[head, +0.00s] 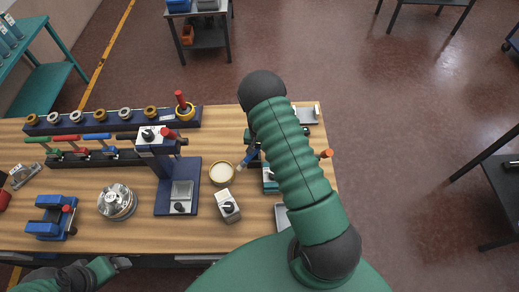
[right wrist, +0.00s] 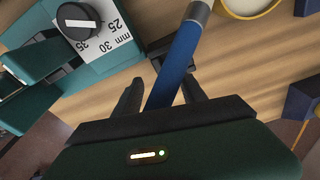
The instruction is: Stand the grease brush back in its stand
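The grease brush (head: 249,157) has a blue handle and lies slanted beside a round pale-filled pot (head: 222,173), its head end toward the pot. In the right wrist view its blue handle (right wrist: 174,70) runs between the two fingers of my right gripper (right wrist: 163,90), with small gaps on both sides, so the gripper looks open around it. In the head view my right arm hides that gripper. My left gripper (head: 121,263) is at the table's front left edge, away from the brush; its fingers are too small to judge. I cannot make out the brush's stand.
A teal device with a black dial (right wrist: 78,22) stands close to my right gripper. A navy press (head: 178,190), a grey box with a knob (head: 228,205), a ring rack (head: 110,121) and a metal chuck (head: 117,202) crowd the left. Some bare wood (head: 258,212) shows in front.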

